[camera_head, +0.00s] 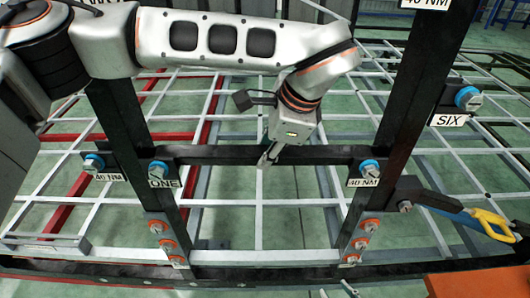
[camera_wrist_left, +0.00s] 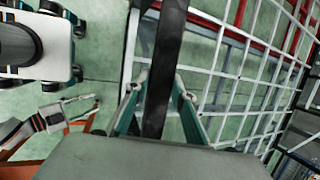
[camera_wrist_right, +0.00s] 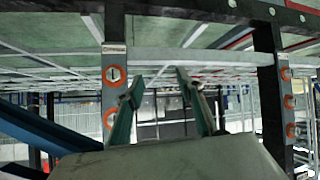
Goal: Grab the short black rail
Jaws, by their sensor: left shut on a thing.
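The short black rail (camera_head: 225,152) runs level between two upright black posts in the head view. My left gripper (camera_head: 268,156) reaches down onto the middle of it from above. In the left wrist view the black rail (camera_wrist_left: 165,55) passes between the two fingers of my left gripper (camera_wrist_left: 158,88), which are shut on it. My right gripper (camera_wrist_right: 158,76) shows in the right wrist view, with its fingertips apart and nothing between them.
The left post (camera_head: 120,110) and right post (camera_head: 408,95) carry blue-collared bolts and labels such as ONE and SIX. A blue tool with a yellow handle (camera_head: 490,222) juts out at the right. A white grid frame (camera_head: 230,215) lies beyond and below. An orange surface (camera_head: 480,283) is at lower right.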

